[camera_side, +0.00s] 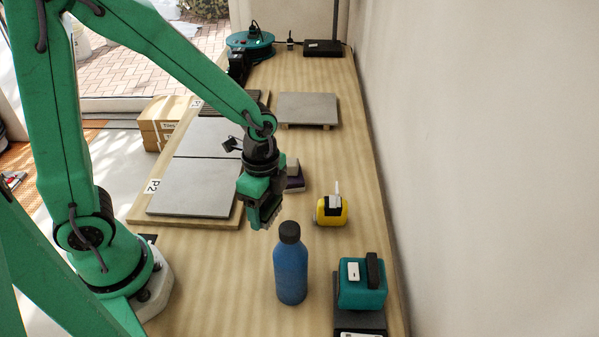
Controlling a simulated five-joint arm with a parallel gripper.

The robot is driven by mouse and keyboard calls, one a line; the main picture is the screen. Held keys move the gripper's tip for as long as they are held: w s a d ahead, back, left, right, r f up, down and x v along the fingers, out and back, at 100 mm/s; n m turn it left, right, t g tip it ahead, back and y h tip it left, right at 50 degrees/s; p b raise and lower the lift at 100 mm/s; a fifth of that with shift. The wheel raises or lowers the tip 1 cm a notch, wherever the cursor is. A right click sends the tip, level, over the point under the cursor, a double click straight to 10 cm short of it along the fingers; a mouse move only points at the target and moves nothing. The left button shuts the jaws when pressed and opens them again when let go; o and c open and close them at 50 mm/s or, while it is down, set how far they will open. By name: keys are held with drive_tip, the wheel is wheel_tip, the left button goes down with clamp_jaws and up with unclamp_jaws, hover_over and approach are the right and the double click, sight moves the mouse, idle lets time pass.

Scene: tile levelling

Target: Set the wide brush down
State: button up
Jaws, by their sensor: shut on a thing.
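My gripper (263,207) hangs pointing down over the wooden bench, right of the tile board's near end. It is shut on the wide brush, which is mostly hidden by the jaws; only a dark, ridged shape shows at the fingertips. I cannot tell whether the brush touches the bench. A small block with a grey top and dark purple lower part (294,178) shows just behind and right of the gripper, partly covered by it.
A blue bottle (290,270) stands close in front of my gripper. A yellow block with a white upright piece (331,211) is to the right. A teal box (362,290) sits near right. Grey tiles (195,187) lie on a board left. A raised grey slab (308,108) lies behind.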

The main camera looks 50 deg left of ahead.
sight(268, 233)
drive_tip(key=shift+f, duration=0.8)
drive_tip(key=shift+f, duration=2.05)
drive_tip(key=shift+f, duration=0.15)
drive_tip(key=o, duration=1.2)
drive_tip(key=shift+r, duration=6.15)
drive_tip(key=shift+r, duration=0.1)
